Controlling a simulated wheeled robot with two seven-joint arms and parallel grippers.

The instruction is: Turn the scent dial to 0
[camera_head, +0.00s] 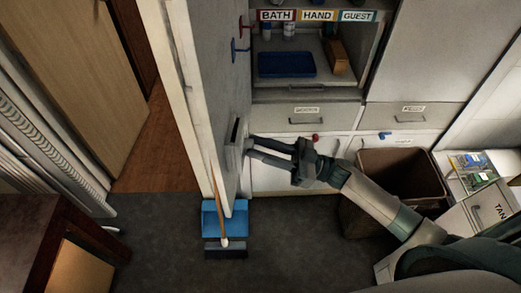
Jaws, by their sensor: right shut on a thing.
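A pale box-like unit (230,158) with a dark slot is mounted on the side of the grey wall panel, left of the middle of the head view. My right gripper (249,147) reaches in from the right, its fingers pointing left at the front of this unit. It is shut on a small part there, which I take to be the scent dial. The fingertips hide the dial, and its marks and setting cannot be read. My left gripper is not in view.
Shelves with BATH, HAND and GUEST labels (316,16) hold a blue tray (286,64). Labelled drawers (305,116) lie below. A brown bin (402,168) stands under my right arm. A blue dustpan (211,220) and a wooden-handled brush are by the panel's foot.

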